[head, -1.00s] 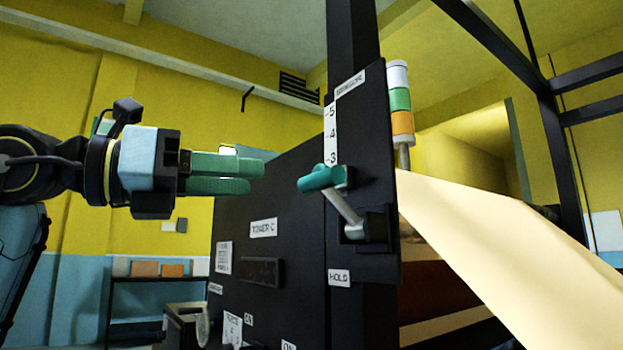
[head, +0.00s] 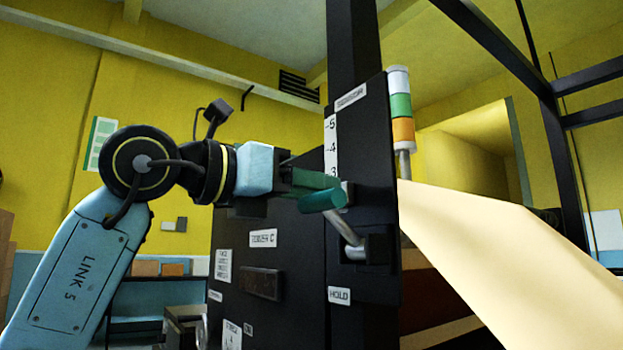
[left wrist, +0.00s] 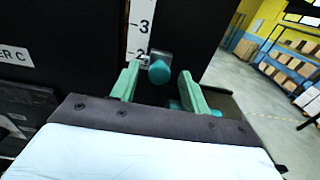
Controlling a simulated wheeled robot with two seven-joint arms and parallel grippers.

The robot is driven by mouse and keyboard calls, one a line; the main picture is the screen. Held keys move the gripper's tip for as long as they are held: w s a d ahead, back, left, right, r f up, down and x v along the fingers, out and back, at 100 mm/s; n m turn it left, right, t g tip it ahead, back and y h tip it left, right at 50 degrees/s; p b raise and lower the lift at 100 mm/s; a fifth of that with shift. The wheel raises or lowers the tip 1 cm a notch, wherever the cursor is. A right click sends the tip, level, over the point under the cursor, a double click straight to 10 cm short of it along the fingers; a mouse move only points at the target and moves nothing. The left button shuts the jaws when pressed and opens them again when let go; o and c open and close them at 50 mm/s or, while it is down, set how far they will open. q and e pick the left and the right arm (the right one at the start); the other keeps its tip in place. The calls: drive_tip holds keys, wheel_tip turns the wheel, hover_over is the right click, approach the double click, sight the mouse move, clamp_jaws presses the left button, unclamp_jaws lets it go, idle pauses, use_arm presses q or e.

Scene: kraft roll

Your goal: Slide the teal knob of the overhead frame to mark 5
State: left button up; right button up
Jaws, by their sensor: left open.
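The teal knob (left wrist: 159,73) sits on a grey block in front of the black panel, beside mark 2 of the white scale (left wrist: 140,28) in the left wrist view. In the head view the scale (head: 331,145) shows marks 5, 4 and 3, and the knob is mostly hidden behind my fingers. My left gripper (head: 336,186) is open at the panel. In the left wrist view its green fingers (left wrist: 160,78) stand apart, one on each side of the knob; I cannot tell if they touch it. My right gripper is out of view.
A stack light (head: 400,105) stands behind the panel's right edge. A cream paper web (head: 500,235) slopes down to the right. Black frame beams (head: 555,140) rise at right.

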use_arm(q)
drive_tip(key=shift+w+d, duration=0.3)
drive_tip(key=shift+d, duration=0.1)
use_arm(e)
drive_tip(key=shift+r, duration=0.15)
